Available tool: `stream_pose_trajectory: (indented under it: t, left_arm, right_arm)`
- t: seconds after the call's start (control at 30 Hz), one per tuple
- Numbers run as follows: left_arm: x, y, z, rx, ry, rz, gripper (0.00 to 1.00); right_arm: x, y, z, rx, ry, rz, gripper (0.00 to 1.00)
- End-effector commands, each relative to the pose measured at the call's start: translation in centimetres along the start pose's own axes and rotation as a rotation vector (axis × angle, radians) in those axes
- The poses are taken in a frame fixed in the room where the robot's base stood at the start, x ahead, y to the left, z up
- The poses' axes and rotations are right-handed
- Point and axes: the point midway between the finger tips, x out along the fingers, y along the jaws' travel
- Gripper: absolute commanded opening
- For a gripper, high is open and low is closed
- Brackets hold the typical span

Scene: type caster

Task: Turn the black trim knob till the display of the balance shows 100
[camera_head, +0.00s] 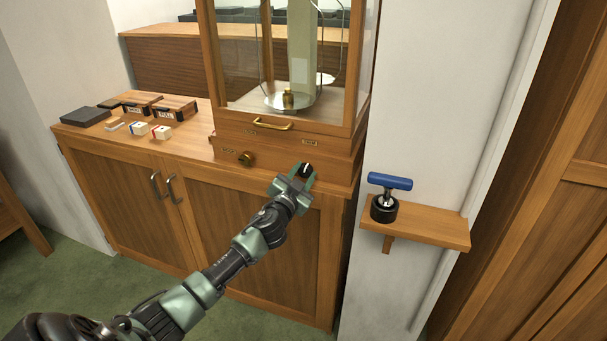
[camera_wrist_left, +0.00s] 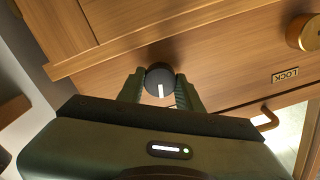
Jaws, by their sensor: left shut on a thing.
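The black trim knob (camera_head: 306,169) sits on the front of the balance's wooden base, at its right side. In the left wrist view the knob (camera_wrist_left: 159,80) shows a white pointer line. My left gripper (camera_head: 298,175) has its two fingers on either side of the knob and is shut on it; the fingers also show in the left wrist view (camera_wrist_left: 158,92). The balance (camera_head: 290,145) is a glass-fronted wooden case with a brass weight (camera_head: 288,98) on its pan. I cannot make out a display reading. My right gripper is not in view.
A brass knob (camera_head: 246,158) is on the base to the left, near a LOCK label (camera_wrist_left: 285,76). Small boxes (camera_head: 161,132) and wooden trays (camera_head: 174,107) stand on the cabinet at left. A blue-handled tool (camera_head: 389,183) stands on a wall shelf (camera_head: 440,226) at right.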

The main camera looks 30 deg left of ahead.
Motion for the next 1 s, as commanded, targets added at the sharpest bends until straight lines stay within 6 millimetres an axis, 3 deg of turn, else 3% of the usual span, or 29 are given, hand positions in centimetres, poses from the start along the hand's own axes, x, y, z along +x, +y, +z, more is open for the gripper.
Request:
stream_pose_trajectory:
  t: [0.6, 1.0]
  left_arm:
    - [-0.03, 0.16, 0.13, 0.559, -0.002, 0.003, 0.0]
    - [-0.03, 0.18, 0.18, 0.764, -0.002, 0.003, 0.0]
  right_arm:
    - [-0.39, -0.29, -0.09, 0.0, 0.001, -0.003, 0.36]
    - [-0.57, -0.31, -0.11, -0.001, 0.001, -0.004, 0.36]
